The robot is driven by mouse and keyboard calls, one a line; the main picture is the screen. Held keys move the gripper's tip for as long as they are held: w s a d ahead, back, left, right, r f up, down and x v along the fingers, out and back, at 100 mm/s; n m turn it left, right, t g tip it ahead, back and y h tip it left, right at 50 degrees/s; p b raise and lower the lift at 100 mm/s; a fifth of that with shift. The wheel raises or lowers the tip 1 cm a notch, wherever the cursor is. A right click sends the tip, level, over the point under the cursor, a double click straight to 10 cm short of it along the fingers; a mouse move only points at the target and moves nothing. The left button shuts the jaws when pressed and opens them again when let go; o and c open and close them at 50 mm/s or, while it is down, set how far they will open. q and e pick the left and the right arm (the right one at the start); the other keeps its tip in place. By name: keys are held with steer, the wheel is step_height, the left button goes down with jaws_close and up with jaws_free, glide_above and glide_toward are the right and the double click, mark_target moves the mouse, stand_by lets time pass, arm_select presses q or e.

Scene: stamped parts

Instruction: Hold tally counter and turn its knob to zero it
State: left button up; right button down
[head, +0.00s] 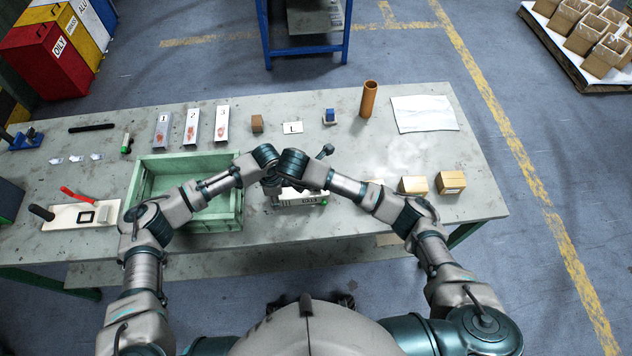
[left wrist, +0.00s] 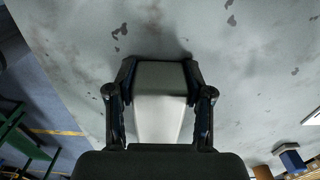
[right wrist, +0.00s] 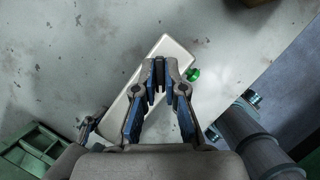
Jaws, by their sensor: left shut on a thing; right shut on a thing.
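The tally counter (head: 302,199) is a pale box with dark digits on its front, near the table's front edge, largely under my wrists in the head view. My left gripper (left wrist: 160,78) is shut on the pale counter body (left wrist: 157,112), one finger on each side. The counter also shows in the right wrist view (right wrist: 150,62), lying slantwise. My right gripper (right wrist: 161,68) is over its top, fingertips close together around a small dark part, apparently the knob, mostly hidden. A green round part (right wrist: 194,74) sticks out beside the right fingertip.
A green crate (head: 233,222) stands just left of the counter. Small cardboard boxes (head: 450,183) stand to the right. Numbered trays (head: 191,127), an orange tube (head: 368,99) and a white sheet (head: 424,113) lie farther back. The table between the tube and boxes is clear.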

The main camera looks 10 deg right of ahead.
steer(key=shift+a, duration=0.15)
stand_by(0.3)
steer(key=c, duration=1.2)
jaws_free()
steer(key=shift+c, duration=0.2)
steer(key=shift+a+r, duration=0.1)
steer(key=shift+r, duration=0.4)
steer(key=v, duration=1.1)
steer(key=shift+f, duration=0.1)
